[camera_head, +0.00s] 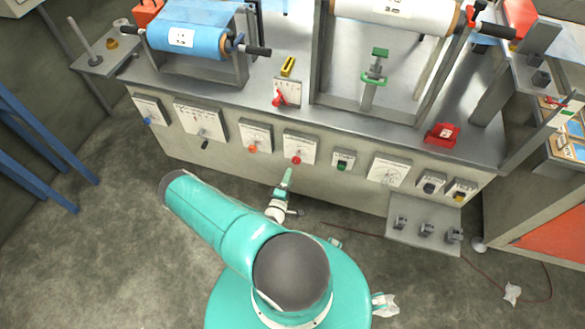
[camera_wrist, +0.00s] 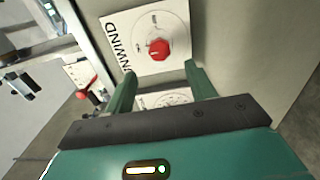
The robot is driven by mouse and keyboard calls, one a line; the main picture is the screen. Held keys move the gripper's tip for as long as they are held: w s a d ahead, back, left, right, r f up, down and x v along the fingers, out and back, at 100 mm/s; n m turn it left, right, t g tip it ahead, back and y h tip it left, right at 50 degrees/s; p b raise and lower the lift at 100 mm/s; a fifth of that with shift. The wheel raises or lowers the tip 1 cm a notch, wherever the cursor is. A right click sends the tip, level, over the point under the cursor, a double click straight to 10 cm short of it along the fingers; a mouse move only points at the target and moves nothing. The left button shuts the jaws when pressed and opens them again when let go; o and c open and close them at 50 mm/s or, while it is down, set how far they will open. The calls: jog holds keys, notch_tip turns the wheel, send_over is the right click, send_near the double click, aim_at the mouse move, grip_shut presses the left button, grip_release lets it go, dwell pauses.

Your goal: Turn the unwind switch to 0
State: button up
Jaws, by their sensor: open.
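The unwind switch is a red knob (camera_wrist: 159,49) on a white plate (camera_wrist: 140,22) lettered UNWIND in the wrist view. In the head view, a red knob (camera_head: 296,160) on a white plate (camera_head: 301,143) sits at the middle of the machine's front panel. My gripper (camera_wrist: 160,70) is open and empty. Its two green fingers point toward the panel on either side of the knob in the wrist view, apart from it. In the head view my gripper (camera_head: 287,176) is just below the red knob. The knob's exact setting is too small to read.
Other plates flank it: one with an orange knob (camera_head: 253,149) to the left, one with a green knob (camera_head: 342,166) to the right. A shelf (camera_head: 422,236) juts out at lower right. Floor in front is mostly clear.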

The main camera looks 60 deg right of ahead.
jog(key=a, duration=0.4)
jog(key=shift+s+a, duration=0.15)
jog(key=shift+s, duration=0.2)
